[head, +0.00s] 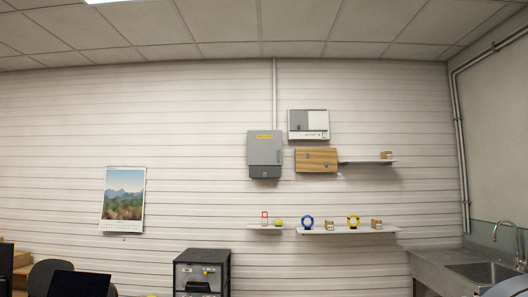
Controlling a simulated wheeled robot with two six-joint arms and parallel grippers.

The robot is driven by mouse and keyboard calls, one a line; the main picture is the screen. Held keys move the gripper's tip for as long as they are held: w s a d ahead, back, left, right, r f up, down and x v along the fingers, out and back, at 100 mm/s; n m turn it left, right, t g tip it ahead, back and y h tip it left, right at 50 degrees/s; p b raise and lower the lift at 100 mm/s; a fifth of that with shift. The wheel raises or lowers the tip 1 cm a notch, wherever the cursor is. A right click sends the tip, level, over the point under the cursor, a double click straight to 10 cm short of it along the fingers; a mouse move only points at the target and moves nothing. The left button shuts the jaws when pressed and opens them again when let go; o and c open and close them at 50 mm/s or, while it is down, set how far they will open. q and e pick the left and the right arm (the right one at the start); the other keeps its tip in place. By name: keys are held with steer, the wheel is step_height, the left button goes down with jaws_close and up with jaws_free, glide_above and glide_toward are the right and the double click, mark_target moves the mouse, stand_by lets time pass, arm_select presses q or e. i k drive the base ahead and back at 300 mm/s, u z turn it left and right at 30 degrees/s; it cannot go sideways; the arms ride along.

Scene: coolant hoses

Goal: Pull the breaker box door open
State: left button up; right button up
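A grey wall box (264,147) with a yellow label across its top hangs near the middle of the far wall, with a conduit running up from it to the ceiling. It looks like the breaker box. Its front looks closed, and a darker section forms its lower end. A small dark detail sits at its right edge; it is too small to tell whether it is a handle. Neither of my grippers is in view.
A white-and-grey box (308,124) and a wooden panel (316,160) hang right of the grey box. Shelves (348,230) with rings and small boxes are below. A black drawer unit (201,256) stands beneath, a sink (485,273) at right, a calendar (123,200) at left.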

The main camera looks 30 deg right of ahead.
mark_target(264, 147)
steer(key=z, duration=0.1)
steer(key=i, duration=0.7)
steer(key=z, duration=0.55)
steer(key=i, duration=2.05)
steer(key=z, duration=0.5)
steer(key=i, duration=2)
steer(key=z, duration=0.1)
